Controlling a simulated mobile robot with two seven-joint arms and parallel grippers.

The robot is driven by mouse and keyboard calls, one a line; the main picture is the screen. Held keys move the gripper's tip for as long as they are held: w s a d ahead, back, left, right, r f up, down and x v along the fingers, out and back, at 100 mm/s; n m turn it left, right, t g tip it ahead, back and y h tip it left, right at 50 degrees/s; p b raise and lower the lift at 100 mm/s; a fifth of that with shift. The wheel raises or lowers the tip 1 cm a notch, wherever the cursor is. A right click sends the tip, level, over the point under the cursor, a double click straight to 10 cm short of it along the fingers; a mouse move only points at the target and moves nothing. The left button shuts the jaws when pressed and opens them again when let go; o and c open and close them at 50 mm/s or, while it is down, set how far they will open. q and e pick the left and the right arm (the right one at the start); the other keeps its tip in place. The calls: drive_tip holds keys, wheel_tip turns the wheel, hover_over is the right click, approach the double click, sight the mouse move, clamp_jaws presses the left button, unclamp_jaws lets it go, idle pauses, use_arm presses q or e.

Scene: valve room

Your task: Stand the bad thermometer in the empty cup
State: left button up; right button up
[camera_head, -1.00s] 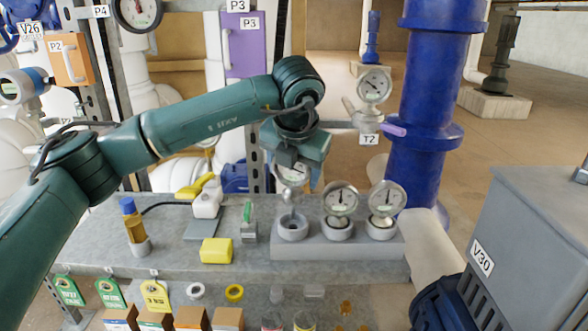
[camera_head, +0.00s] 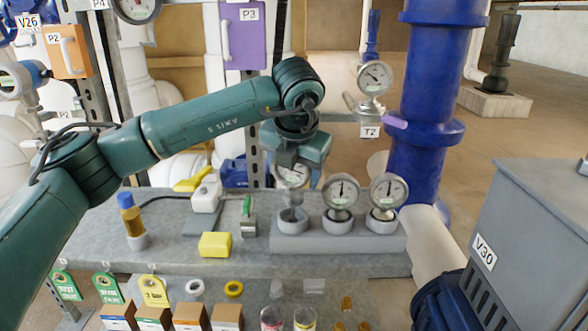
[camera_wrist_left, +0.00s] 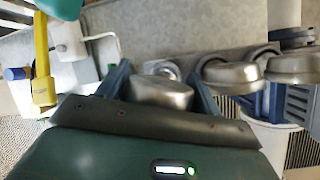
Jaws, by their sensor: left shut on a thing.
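My left gripper (camera_head: 292,168) is shut on a round-dial thermometer (camera_head: 293,176), held upright with its dial facing me. Its lower end is at the leftmost cup (camera_head: 291,222) of a grey three-cup block (camera_head: 335,243); I cannot tell how far inside the cup it is. In the left wrist view the metal back of the held thermometer (camera_wrist_left: 160,93) is between the two fingers (camera_wrist_left: 160,88). Two other dial thermometers stand in the middle cup (camera_head: 340,222) and right cup (camera_head: 382,222). My right gripper is not in view.
A gauge (camera_head: 374,78) is on the pipe by the T2 tag. A blue pipe (camera_head: 420,150) stands right of the block.

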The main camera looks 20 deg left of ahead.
sight(294, 191)
use_arm(q)
drive_tip(key=shift+f+b, duration=1.1)
drive_tip(key=shift+f, duration=0.25)
drive_tip(key=shift+f+b, duration=0.5)
drive_tip(key=shift+f, duration=0.2)
idle(0.4)
drive_tip(key=shift+f+b, duration=0.25)
drive_tip(key=shift+b, duration=0.3)
drive_tip(key=o, duration=0.9)
